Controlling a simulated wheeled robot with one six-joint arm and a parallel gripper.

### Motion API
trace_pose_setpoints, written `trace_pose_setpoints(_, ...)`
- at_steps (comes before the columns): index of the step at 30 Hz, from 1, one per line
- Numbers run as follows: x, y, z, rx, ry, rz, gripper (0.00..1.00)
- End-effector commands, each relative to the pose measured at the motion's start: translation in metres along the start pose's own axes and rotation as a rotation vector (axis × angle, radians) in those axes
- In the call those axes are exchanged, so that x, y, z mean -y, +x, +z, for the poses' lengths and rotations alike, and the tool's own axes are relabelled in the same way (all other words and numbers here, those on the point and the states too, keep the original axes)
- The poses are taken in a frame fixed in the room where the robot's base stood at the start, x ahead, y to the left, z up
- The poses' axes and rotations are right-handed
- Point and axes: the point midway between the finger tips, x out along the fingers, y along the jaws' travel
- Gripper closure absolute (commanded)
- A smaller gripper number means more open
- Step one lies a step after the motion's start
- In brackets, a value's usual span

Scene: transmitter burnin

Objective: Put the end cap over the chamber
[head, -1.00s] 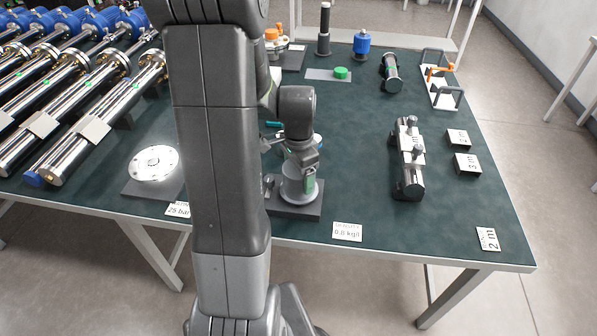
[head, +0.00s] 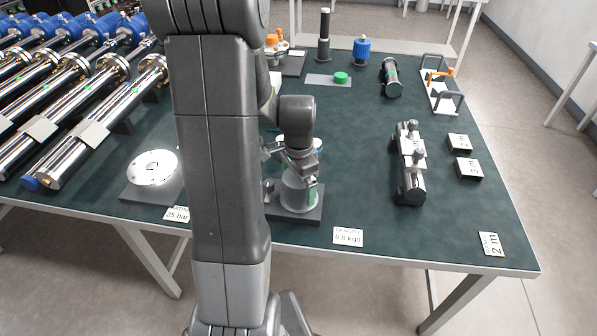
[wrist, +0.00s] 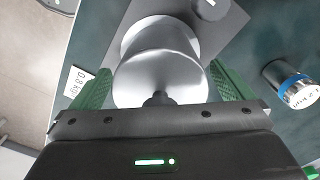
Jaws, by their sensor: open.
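A silver-grey round piece (wrist: 158,75) with stepped, domed sides fills the middle of the wrist view. I cannot tell for sure whether it is the end cap or the chamber. In the head view it shows as a grey cylinder (head: 293,195), upright on a dark square plate (head: 290,216). My gripper (wrist: 162,88) is open, with one green finger on either side of it; I cannot tell whether they touch it. In the head view my gripper (head: 300,180) is low over the plate, and my arm hides part of it. A small dark capped part (wrist: 210,9) stands on the same plate.
A metal cylinder with a blue band (wrist: 297,88) stands near my gripper. A white flange disc (head: 152,167) lies left of my arm. A 0.8 kg/l card (head: 348,236) lies in front.

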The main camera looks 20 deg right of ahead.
Motion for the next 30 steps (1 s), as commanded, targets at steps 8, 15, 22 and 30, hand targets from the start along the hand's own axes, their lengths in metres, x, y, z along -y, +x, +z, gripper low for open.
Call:
trace_pose_setpoints(8, 0.001, -0.048, -0.001, -0.004, 0.0, -0.006, 0.0)
trace_pose_setpoints(15, 0.001, -0.102, -0.001, -0.003, 0.0, -0.005, 0.0)
trace_pose_setpoints(22, 0.001, -0.131, 0.0, -0.002, 0.0, -0.003, 0.0)
trace_pose_setpoints(30, 0.0, -0.137, 0.0, -0.001, 0.0, -0.001, 0.0)
